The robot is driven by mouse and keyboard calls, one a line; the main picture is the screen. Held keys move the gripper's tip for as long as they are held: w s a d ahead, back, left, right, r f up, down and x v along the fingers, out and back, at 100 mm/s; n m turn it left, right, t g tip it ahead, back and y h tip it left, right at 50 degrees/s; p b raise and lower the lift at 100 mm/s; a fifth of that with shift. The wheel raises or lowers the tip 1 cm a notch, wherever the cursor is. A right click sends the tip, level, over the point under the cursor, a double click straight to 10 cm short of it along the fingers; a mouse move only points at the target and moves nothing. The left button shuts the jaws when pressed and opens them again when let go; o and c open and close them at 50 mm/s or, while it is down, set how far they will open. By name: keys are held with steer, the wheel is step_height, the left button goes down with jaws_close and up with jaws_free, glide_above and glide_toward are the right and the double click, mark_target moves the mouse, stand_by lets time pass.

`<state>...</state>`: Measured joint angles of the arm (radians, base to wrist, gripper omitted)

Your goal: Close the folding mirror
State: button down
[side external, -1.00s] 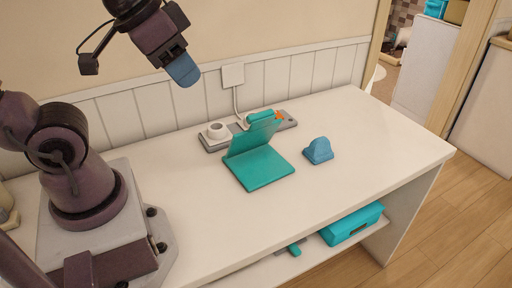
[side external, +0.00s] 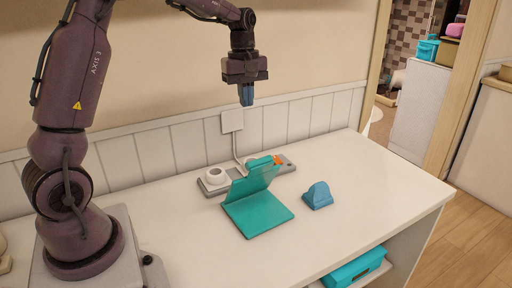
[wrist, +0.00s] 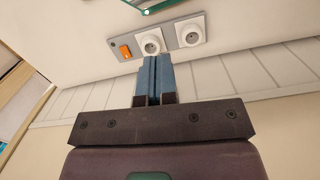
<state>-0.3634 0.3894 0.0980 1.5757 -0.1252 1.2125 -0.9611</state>
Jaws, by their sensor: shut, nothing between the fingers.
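The folding mirror (side external: 258,214) is a teal two-panel piece on the white desk. Its base panel lies flat, and its other panel (side external: 252,183) stands up, tilted, along the back edge, so it is open. Only a teal edge of it (wrist: 160,7) shows at the top of the wrist view. My gripper (side external: 247,103) has blue fingers pointing down. It is high above the back of the desk, near the wall and well above the mirror, touching nothing. In the wrist view the fingers (wrist: 153,62) are pressed together and empty.
A grey power strip (side external: 211,189) with white sockets and an orange switch (wrist: 125,51) lies behind the mirror, partly hidden by it. A blue rounded object (side external: 318,196) stands right of the mirror. A teal box (side external: 355,269) is on the lower shelf. The desk's right side is clear.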

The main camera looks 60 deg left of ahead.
steer(key=r+n, duration=0.1)
steer(key=n, duration=0.1)
glide_toward(252, 178)
steer(key=shift+w+a+f, duration=0.7)
steer(key=shift+w+f, duration=0.25)
steer(key=shift+w, duration=0.1)
steer(key=shift+d+f, duration=0.3)
steer(key=shift+d, duration=0.05)
steer(key=shift+d, duration=0.2)
